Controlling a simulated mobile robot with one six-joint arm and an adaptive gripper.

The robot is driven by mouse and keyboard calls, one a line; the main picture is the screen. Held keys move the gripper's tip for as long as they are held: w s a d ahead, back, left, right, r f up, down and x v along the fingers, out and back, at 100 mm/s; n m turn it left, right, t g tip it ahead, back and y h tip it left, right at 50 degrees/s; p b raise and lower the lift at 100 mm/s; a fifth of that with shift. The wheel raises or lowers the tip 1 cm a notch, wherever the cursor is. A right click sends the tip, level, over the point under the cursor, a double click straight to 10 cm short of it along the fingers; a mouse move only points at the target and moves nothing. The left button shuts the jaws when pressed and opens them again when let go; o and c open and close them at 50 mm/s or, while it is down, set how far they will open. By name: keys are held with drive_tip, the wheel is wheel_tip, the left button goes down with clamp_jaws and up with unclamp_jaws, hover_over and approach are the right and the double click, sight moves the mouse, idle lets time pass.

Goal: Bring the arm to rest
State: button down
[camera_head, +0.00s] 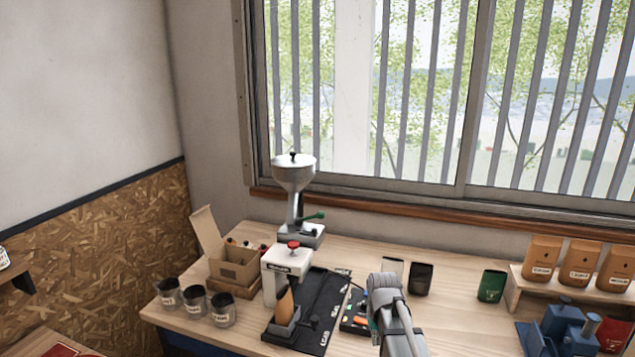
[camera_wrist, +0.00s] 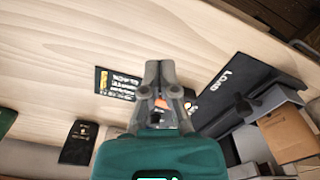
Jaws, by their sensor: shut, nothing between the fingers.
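My gripper (camera_wrist: 160,68) shows in the wrist view with its two fingers together, shut and empty. It is over the wooden table (camera_wrist: 60,45), apart from the things around it. In the head view my grey arm reaches in from the bottom edge, right of the black mat (camera_head: 318,300). My fingertips cannot be made out there. A small tray of parts (camera_head: 352,318) is just left of my arm and partly hidden by it.
A white sealer-like device (camera_head: 288,262), an open cardboard box (camera_head: 236,266), dark cups (camera_head: 194,300) and a grinder (camera_head: 294,180) stand left. Pouches (camera_head: 420,278) stand behind my arm. Orange bags (camera_head: 578,265) stand on a right shelf.

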drive_tip(key=s+m, duration=0.1)
drive_tip(key=s, duration=1.2)
drive_tip(key=shift+s+d, duration=0.2)
drive_tip(key=shift+s, duration=0.1)
idle(1.2)
